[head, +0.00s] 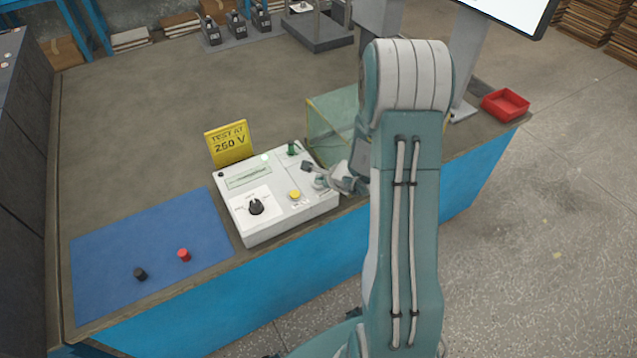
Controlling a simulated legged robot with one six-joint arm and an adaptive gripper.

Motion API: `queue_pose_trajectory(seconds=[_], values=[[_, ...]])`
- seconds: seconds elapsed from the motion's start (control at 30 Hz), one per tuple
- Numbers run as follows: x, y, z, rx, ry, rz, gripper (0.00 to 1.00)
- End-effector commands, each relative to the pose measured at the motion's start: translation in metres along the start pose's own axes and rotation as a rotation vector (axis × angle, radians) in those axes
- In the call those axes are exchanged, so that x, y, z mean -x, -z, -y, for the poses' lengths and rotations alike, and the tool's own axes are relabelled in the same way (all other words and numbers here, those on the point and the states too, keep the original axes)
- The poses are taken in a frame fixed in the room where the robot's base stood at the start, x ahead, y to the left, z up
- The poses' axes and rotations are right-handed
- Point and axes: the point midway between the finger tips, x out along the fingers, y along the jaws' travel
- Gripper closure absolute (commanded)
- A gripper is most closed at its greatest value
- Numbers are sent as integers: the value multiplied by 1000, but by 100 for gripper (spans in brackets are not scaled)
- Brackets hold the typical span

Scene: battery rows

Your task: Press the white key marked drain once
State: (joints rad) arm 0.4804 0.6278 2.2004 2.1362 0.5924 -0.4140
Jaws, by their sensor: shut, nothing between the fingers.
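A white tester box (262,225) stands on the table with a display (248,177), a black rotary knob (256,206) and a yellow key (295,195). My gripper (310,170) is over the right part of the box, its fingers shut and empty. A small pale round part (319,183) shows just below the fingers; it may be the white key. Its marking is too small to read. I cannot tell whether the fingers touch it. My arm hides the area to the right of the box.
A yellow sign (229,143) reading "TEST AT 260 V" stands behind the box. A clear greenish guard (331,128) stands behind my gripper. A blue mat (150,250) holds a red cap (184,255) and a black cap (140,274). A red tray (505,105) sits at right.

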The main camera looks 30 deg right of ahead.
Motion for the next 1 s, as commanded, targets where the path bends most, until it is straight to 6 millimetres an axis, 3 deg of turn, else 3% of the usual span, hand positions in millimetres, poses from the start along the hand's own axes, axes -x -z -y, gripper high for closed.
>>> queue_pose_trajectory(seconds=[1.0], values=[[11,-8,8,-1,0,0,100]])
